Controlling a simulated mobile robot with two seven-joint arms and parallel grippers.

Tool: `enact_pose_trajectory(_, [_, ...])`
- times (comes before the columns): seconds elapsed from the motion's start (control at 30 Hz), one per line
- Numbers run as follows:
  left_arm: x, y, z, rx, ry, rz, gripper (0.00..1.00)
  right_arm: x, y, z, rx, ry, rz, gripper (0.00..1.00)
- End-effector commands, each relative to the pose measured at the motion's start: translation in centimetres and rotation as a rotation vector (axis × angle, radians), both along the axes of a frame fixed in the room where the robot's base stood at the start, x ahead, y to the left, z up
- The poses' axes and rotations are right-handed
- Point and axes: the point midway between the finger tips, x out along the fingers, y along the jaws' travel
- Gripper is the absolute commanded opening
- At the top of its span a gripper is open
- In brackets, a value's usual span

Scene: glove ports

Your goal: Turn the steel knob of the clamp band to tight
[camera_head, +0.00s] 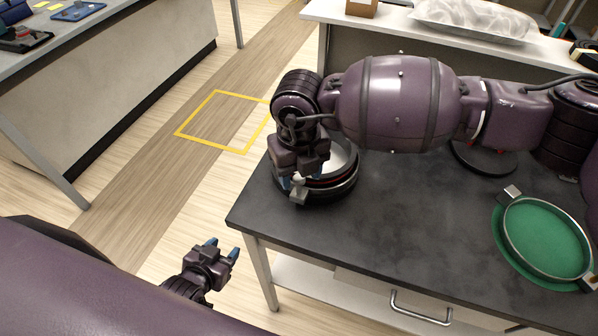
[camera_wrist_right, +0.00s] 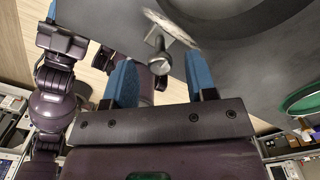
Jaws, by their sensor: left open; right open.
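A steel knob (camera_head: 299,191) sticks out from the front left of a round dark port with a clamp band (camera_head: 335,192) near the bench's left corner. In the right wrist view the knob (camera_wrist_right: 159,60) lies between the two blue fingers of my right gripper (camera_wrist_right: 160,66), with gaps on both sides. A steel bracket (camera_wrist_right: 171,27) is behind it. My right gripper (camera_head: 303,180) is open at the knob, and its wrist hides part of the port in the head view. My left gripper (camera_head: 224,250) is open and empty, off the bench's left end.
A green disc (camera_head: 545,238) in a steel ring with metal blocks lies on the right of the dark bench (camera_head: 420,225). A drawer handle (camera_head: 420,310) juts from the bench front. A white counter (camera_head: 400,27) carries a clear bag (camera_head: 475,20). Floor at left is open.

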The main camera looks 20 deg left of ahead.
Motion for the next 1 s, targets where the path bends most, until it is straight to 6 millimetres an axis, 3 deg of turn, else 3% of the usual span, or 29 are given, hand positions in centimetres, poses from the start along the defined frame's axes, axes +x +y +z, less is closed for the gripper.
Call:
enact_pose_trajectory(0.5, [-0.2, 0.0, -0.4, -0.001, 0.006, 0.001, 0.5, 0.1, 0.0, 8.5, 0.001, -0.002, 0.0, 0.51])
enact_pose_trajectory(0.7, [-0.5, 0.1, -0.6, 0.0, 0.012, 0.002, 0.5, 0.0, 0.0, 9.9, 0.0, -0.001, 0.0, 0.51])
enact_pose_trajectory(1.0, [-0.6, 0.1, -0.7, -0.001, 0.013, 0.003, 0.5, 0.0, 0.0, 10.1, 0.0, 0.0, 0.0, 0.51])
